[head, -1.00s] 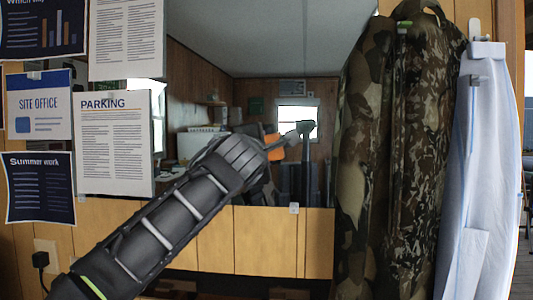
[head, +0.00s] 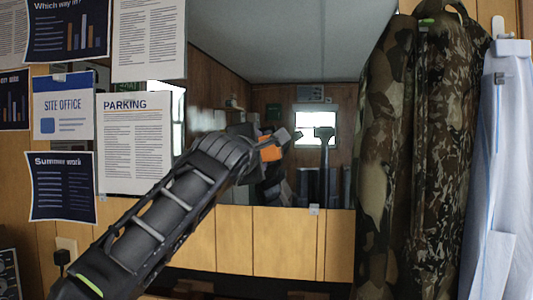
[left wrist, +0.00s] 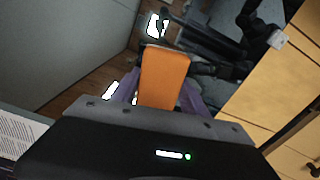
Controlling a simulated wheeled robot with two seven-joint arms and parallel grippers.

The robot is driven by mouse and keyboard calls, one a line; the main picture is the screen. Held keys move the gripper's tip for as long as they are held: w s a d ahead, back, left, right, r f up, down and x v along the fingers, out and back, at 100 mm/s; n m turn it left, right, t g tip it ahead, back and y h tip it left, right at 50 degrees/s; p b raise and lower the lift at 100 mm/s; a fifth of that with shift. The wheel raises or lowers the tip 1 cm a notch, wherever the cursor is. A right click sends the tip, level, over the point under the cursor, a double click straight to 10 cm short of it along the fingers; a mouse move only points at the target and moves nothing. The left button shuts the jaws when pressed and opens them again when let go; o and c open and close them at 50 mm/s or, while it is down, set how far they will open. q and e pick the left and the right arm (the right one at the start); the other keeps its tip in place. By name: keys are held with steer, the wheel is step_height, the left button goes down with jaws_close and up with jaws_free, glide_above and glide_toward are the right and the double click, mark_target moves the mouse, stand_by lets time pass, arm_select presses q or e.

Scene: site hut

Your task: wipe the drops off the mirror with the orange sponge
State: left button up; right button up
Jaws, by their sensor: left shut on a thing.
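The mirror (head: 270,45) hangs on the wall ahead and reflects the room. My left gripper (head: 262,146) is in front of its lower part, shut on the orange sponge (head: 271,153). In the left wrist view the sponge (left wrist: 164,78) sticks out beyond the purple fingers, with the mirror's reflections behind it. I cannot tell whether the sponge touches the glass. A pale blurred patch (head: 207,121) shows on the mirror left of the gripper; I cannot make out single drops. My right gripper is not in view.
Papers, including a parking notice (head: 135,145) and a site office sign (head: 63,107), are at the left, some overlapping the mirror's edge. A camouflage garment (head: 415,150) and a pale blue one (head: 497,170) hang at the right. A small clip (head: 314,209) sits at the mirror's lower edge.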

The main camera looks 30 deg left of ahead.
arm_select(q)
steer(key=shift+s+a, duration=0.2)
steer(key=shift+a, duration=0.55)
steer(key=a, duration=0.1)
steer(key=s+a, duration=0.1)
steer(key=a, duration=0.1)
steer(key=shift+s+a+b, duration=0.15)
steer(key=shift+a+b, duration=0.15)
steer(key=shift+b, duration=0.05)
steer(key=shift+s, duration=0.15)
steer(key=shift+b+v, duration=1.55)
steer(key=shift+v, duration=1.35)
steer(key=shift+d, duration=0.1)
